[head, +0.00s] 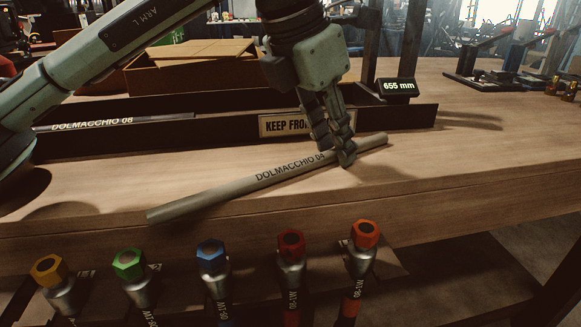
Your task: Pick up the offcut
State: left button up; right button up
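My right gripper is not in view.
Behind the hose is a long dark tray (410,116) with a KEEP FROM label, partly hidden, and another hose (120,124). A display (397,87) reads 655 mm. Several hoses with coloured hex fittings (210,252) stand in front.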

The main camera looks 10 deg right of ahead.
pick_arm(q)
grip_shut()
